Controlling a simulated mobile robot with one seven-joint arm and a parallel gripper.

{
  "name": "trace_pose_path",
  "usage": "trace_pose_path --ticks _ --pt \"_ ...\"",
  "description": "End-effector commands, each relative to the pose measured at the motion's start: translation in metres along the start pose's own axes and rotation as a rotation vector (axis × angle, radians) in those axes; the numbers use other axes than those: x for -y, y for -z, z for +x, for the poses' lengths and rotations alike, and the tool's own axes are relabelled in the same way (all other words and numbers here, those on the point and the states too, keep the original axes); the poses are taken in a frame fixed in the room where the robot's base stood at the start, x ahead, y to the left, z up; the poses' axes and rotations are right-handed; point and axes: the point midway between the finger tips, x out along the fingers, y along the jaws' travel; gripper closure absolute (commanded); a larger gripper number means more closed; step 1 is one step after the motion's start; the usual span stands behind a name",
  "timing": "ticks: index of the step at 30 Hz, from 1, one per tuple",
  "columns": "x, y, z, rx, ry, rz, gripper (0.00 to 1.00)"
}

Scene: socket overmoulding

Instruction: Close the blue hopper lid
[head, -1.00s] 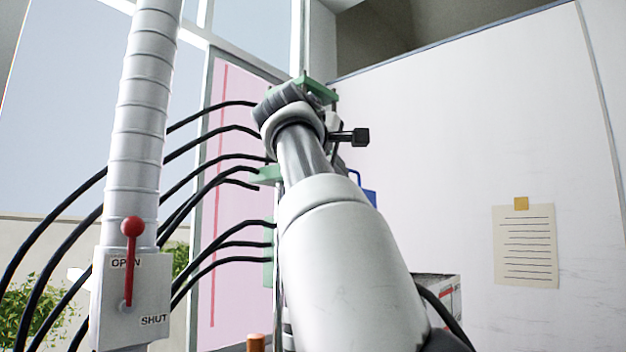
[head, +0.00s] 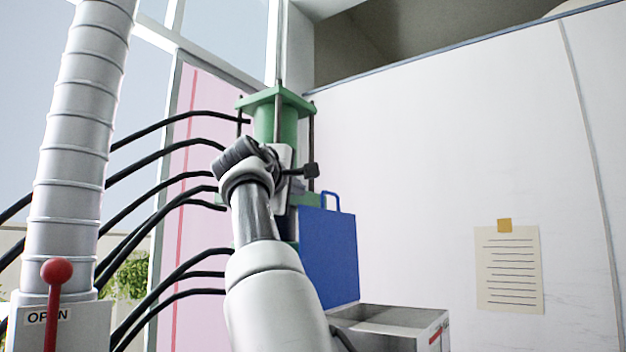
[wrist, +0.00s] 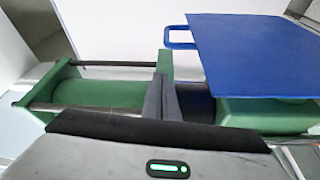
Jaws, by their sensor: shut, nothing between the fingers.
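The blue hopper lid (head: 328,255) stands upright and open at the back edge of the grey hopper (head: 392,318). Its loop handle (head: 331,200) is on the top edge. In the wrist view the lid (wrist: 255,50) fills the upper right, with its handle (wrist: 180,38) pointing left. My gripper (wrist: 165,88) is shut and empty, with its dark fingers just below and left of the lid in that picture, apart from the handle. In the head view my wrist hides most of the fingers, left of the lid.
A green press (head: 275,115) with upright rods stands behind my arm, with black hoses (head: 165,185) running left from it. A ribbed duct (head: 75,150) and a red-knobbed lever (head: 55,275) are at left. The space right of the lid, before the white wall, looks clear.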

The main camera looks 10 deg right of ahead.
Motion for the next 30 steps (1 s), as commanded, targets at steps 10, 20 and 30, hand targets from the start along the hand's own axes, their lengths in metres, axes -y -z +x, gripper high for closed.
trace_pose_path --ticks 10,20,30 --pt "-0.002 -0.012 0.006 0.0 0.0 0.001 1.0" --pt "0.0 -0.034 -0.001 -0.001 0.001 0.002 1.0" --pt "0.001 -0.038 -0.001 -0.001 0.001 0.001 1.0"
